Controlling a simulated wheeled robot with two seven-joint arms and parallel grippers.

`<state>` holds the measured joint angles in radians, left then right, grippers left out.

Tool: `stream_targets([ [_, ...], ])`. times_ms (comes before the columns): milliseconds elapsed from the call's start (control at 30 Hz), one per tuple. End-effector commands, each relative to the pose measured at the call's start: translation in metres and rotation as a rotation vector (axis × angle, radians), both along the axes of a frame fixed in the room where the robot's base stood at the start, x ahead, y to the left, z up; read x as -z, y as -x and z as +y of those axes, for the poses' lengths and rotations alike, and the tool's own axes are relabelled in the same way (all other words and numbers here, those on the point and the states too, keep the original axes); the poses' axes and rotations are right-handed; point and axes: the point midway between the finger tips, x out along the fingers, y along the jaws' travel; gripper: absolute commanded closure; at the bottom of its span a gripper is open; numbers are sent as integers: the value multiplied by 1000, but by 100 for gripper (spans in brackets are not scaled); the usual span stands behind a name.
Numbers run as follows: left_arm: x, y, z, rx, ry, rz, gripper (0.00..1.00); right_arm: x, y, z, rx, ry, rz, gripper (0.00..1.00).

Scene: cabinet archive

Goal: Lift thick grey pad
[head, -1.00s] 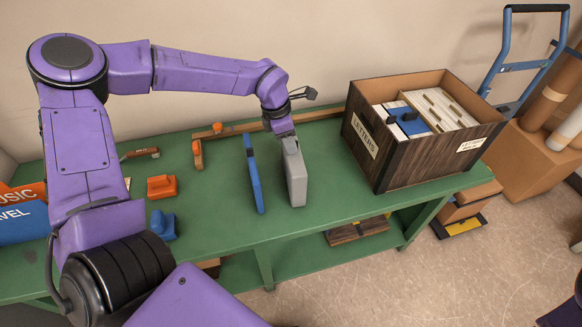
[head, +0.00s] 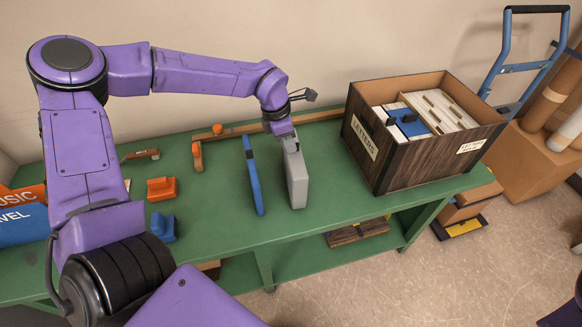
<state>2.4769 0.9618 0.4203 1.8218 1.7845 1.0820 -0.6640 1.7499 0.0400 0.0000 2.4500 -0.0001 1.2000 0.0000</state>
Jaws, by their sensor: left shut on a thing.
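The thick grey pad (head: 296,181) stands upright on the green table, between a thin blue pad and the wooden letters box. My left gripper (head: 290,146) comes down from above and is shut on the pad's top edge. The fingertips are small in view and partly hidden by the pad and wrist. Whether the pad's lower edge touches the table is hard to tell. My right gripper is not in view.
The blue pad (head: 253,176) stands close on the left. The wooden letters box (head: 420,160), holding files, is on the right. Orange blocks (head: 161,188) and a blue block (head: 162,227) sit left on the green table (head: 210,215). A wooden rail (head: 236,128) runs behind.

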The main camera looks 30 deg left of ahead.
Motion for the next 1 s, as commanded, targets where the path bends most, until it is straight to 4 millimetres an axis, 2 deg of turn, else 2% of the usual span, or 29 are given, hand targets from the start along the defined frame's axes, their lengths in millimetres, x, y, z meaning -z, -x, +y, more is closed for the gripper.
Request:
stream_targets([
  [700, -47, -1, 0, 0, 0, -3, 100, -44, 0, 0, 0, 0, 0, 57],
  [1000, -49, -1, 0, 0, 0, -3, 100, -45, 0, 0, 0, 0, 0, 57],
])
